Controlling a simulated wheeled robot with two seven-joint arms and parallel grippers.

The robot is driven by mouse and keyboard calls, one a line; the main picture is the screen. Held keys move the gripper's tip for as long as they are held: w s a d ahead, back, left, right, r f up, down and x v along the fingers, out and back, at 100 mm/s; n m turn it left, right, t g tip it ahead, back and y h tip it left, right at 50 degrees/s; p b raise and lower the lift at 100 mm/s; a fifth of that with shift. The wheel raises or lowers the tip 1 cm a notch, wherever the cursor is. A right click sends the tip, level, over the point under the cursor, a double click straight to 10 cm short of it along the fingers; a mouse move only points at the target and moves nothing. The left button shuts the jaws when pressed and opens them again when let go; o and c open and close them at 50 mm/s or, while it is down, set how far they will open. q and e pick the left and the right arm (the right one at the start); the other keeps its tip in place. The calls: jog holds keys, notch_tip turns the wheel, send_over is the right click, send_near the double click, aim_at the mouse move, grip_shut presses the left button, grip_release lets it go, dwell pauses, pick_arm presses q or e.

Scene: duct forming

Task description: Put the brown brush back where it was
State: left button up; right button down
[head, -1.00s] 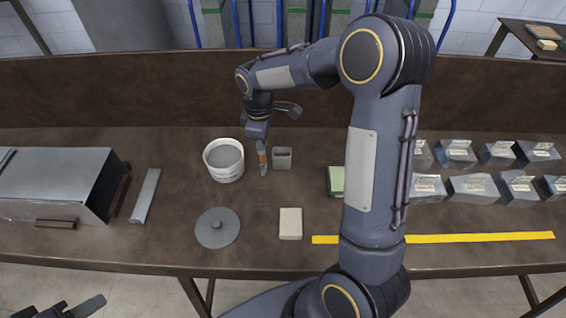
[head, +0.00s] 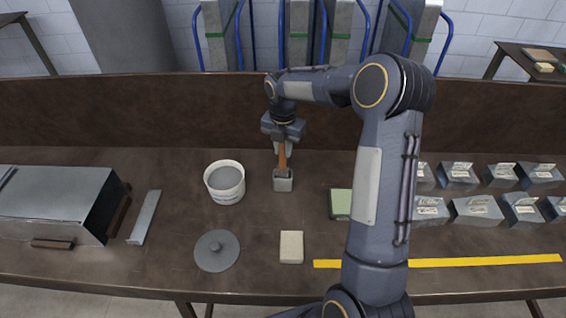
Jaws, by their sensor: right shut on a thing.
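The brown brush (head: 282,158) is upright in my right gripper (head: 283,143), which is shut on its handle. The brush's lower end is at the small grey square holder (head: 283,182) and seems to be inside its opening; the bristles are hidden. The holder stands on the brown workbench (head: 180,265), just right of the white bucket (head: 225,182) with grey contents. My left gripper is not in the head view.
A round grey lid (head: 217,250) and a cream block (head: 291,247) lie in front. A green-topped block (head: 341,204) is partly behind my right arm. Several metal duct pieces (head: 476,210) stand right, a large metal box (head: 55,205) left. A yellow strip (head: 485,261) runs along the front.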

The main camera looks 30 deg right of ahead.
aim_at(283, 170)
jog(key=shift+f+p, duration=0.35)
jog(key=shift+f, duration=2)
jog(key=shift+f, duration=0.15)
jog(key=c, duration=1.3)
grip_release()
